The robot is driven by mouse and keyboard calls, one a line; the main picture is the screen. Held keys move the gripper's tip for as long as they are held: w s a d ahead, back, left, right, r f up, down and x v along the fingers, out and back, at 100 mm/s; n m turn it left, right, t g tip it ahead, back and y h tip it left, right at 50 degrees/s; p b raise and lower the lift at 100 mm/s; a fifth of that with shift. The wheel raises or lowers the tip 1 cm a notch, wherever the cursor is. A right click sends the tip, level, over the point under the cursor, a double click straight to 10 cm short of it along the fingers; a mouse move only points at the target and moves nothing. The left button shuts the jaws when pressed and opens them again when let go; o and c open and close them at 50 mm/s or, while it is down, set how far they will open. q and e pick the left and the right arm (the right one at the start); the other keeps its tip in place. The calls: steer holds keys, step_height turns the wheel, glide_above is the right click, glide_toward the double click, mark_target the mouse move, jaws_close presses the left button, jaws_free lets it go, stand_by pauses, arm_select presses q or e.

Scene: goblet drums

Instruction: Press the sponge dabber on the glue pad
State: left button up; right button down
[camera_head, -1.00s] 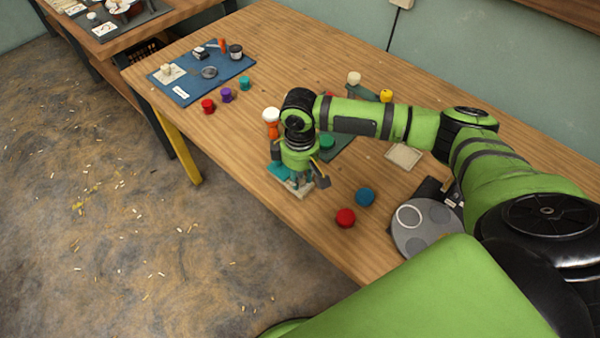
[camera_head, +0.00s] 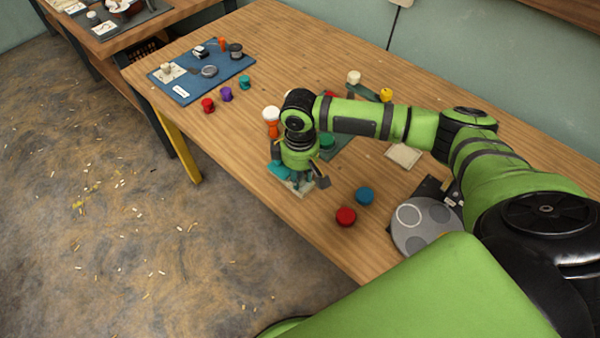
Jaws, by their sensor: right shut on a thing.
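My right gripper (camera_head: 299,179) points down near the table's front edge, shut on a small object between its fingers. The object is mostly hidden; I take it to be the sponge dabber, but its shape is too small to make out. Just below the fingers lies a pale, flat pad (camera_head: 302,193), which looks like the glue pad. A teal piece (camera_head: 279,171) shows beside the gripper's left finger. I cannot tell whether the held object touches the pad. My left gripper is not in view.
An orange-and-white goblet drum (camera_head: 272,124) stands close behind the gripper. Red (camera_head: 346,217) and blue (camera_head: 364,195) round pieces and a grey disc (camera_head: 425,225) lie to the right. A blue mat (camera_head: 190,92) with small items lies at the far left.

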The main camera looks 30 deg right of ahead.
steer(key=shift+s+f+p, duration=0.1)
steer(key=shift+p, duration=0.25)
stand_by(1.4)
step_height(320, 180, up, 7)
steer(key=p, duration=0.9)
stand_by(0.4)
stand_by(0.4)
